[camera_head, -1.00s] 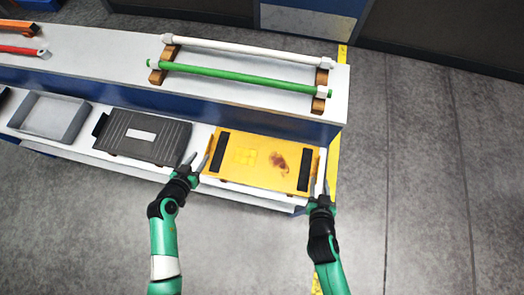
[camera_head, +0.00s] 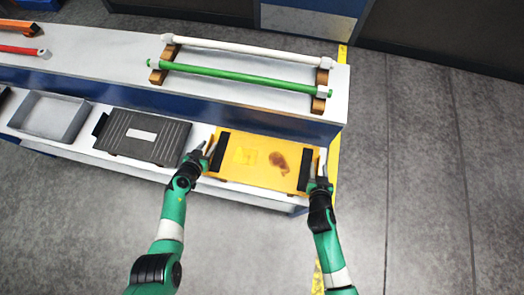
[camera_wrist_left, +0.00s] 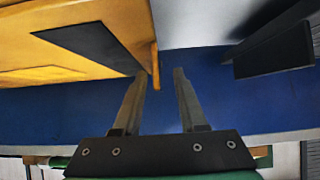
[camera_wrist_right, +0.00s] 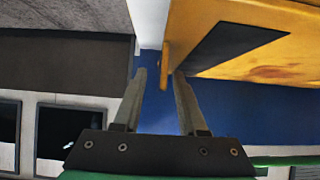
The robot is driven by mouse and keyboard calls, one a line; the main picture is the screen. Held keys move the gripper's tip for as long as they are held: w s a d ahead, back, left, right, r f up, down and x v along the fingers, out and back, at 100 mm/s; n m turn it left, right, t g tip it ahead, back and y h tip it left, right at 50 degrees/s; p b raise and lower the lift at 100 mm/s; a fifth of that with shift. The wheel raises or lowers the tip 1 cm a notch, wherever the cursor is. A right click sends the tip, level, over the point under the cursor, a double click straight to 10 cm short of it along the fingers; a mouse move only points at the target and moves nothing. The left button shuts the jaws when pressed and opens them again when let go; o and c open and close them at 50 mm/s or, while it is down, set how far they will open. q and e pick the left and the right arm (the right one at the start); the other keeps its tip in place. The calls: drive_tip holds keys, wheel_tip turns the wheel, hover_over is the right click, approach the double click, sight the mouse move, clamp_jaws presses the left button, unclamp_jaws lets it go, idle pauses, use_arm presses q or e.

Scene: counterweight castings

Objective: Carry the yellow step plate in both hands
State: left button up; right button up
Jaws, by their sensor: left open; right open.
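The yellow step plate (camera_head: 246,172) lies flat on the lower white shelf, with a black strip near each end and a brown stain on top. My left gripper (camera_head: 207,148) is open at the plate's left end. In the left wrist view, the plate's yellow end lip (camera_wrist_left: 155,82) shows between the finger tips of the left gripper (camera_wrist_left: 158,78). My right gripper (camera_head: 318,168) is open at the plate's right end. In the right wrist view, the plate's other end lip (camera_wrist_right: 165,66) shows between the finger tips of the right gripper (camera_wrist_right: 160,75). I cannot tell whether any finger touches it.
A dark grey ribbed case (camera_head: 142,150) lies just left of the plate. A grey tray (camera_head: 48,118) stands further left. A green bar (camera_head: 240,77) and a white bar (camera_head: 245,50) rest on wooden holders on the upper shelf. The grey floor at right is clear.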

use_arm(q)
clamp_jaws()
use_arm(e)
clamp_jaws()
use_arm(q)
drive_tip(key=shift+r, duration=0.1)
use_arm(e)
drive_tip(key=shift+r, duration=0.1)
idle(0.8)
